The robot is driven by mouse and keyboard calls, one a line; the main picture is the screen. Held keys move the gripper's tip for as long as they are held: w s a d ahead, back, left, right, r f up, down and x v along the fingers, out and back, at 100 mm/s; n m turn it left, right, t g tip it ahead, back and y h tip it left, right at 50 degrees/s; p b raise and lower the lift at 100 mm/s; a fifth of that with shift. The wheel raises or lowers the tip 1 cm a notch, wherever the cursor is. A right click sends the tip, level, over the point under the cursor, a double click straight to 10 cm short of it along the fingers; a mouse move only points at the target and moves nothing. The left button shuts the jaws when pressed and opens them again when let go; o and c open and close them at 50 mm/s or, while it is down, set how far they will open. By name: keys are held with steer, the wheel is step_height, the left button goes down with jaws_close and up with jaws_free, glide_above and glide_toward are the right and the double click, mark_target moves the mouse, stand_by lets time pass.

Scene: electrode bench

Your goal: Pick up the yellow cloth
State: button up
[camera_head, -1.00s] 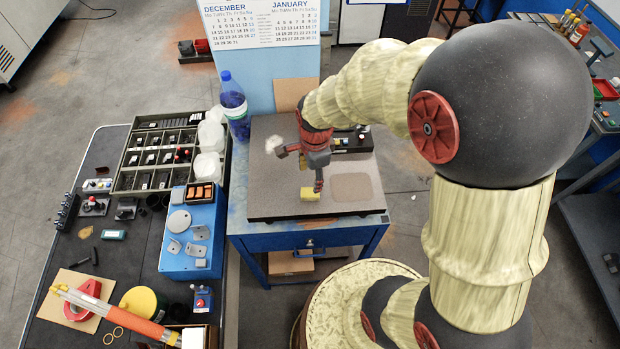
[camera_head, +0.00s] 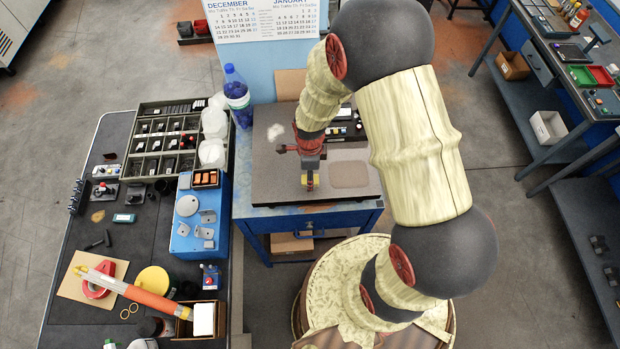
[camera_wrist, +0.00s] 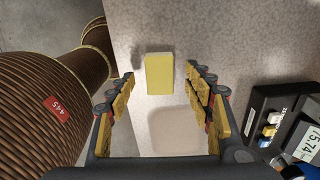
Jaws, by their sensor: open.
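The yellow cloth (camera_wrist: 159,74) is a flat-looking yellow rectangle lying on the grey speckled top of the small blue table. In the wrist view it lies beyond the fingertips, in line with the gap between them. My gripper (camera_wrist: 161,85) is open, with nothing between its yellow-padded fingers. In the head view my gripper (camera_head: 310,172) points down over the cloth's place and hides much of it. I cannot tell the exact height of the fingertips above the cloth.
A pale brownish rectangular patch (camera_wrist: 177,130) marks the tabletop beside the cloth. A black device with a display (camera_wrist: 292,125) stands at the right in the wrist view. A blue-capped bottle (camera_head: 237,95) stands at the table's left. The cluttered dark bench (camera_head: 125,180) is farther left.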

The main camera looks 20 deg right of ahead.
steer(key=shift+f, duration=0.65)
steer(key=shift+c, duration=0.4)
steer(key=c, duration=1)
steer(key=shift+r, duration=0.15)
steer(key=shift+r+b, duration=0.35)
steer(key=shift+r, duration=0.35)
steer(key=w+a+r+b, duration=0.1)
steer(key=a+r, duration=0.2)
steer(key=a, duration=0.1)
steer(key=w+a+r+b, duration=0.1)
steer(key=w+a+r, duration=0.1)
steer(key=a+r, duration=0.2)
steer(key=w+a+r+b, duration=0.1)
steer(key=a+r, duration=0.3)
steer(key=a, duration=0.1)
steer(key=shift+w+a+r+b, duration=0.15)
steer(key=shift+a+b, duration=0.05)
steer(key=shift+b, duration=0.1)
